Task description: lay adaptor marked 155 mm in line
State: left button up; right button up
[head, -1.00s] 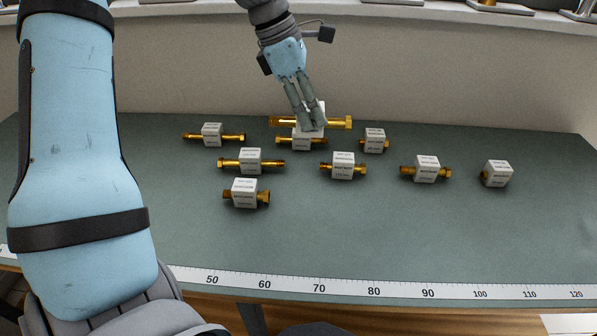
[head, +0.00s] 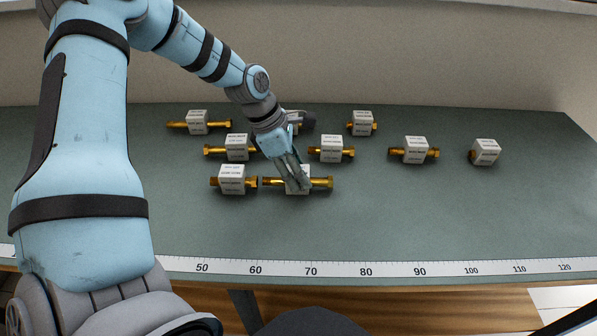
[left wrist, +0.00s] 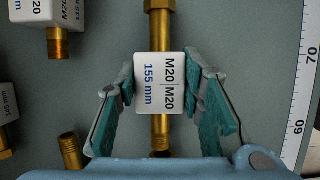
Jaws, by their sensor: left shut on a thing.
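The adaptor marked 155 mm is a long brass fitting with a white label block (left wrist: 160,82), reading M20|M20 in the left wrist view. My left gripper (head: 299,184) is shut on that block, one finger on each side. In the head view the adaptor's brass right end (head: 322,183) shows beyond the fingers. It is level in the front row, right of a shorter adaptor (head: 232,179), their facing ends close together with a small gap. I cannot tell whether it touches the mat. My right gripper is not in view.
Several other labelled brass adaptors stand behind, including one (head: 331,148) just behind the held one, one (head: 415,149) and one (head: 485,151) to the right. A ruler strip (head: 338,270) runs along the front edge. The green mat is clear to the front and right.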

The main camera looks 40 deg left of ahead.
pick_arm(q)
jog(key=shift+b, duration=0.3)
jog(key=o, duration=1.3)
jog(key=shift+r+p, duration=0.25)
jog(key=shift+p, duration=0.2)
jog(key=p+v, duration=0.2)
jog(key=v, duration=0.9)
jog(key=shift+r, duration=0.35)
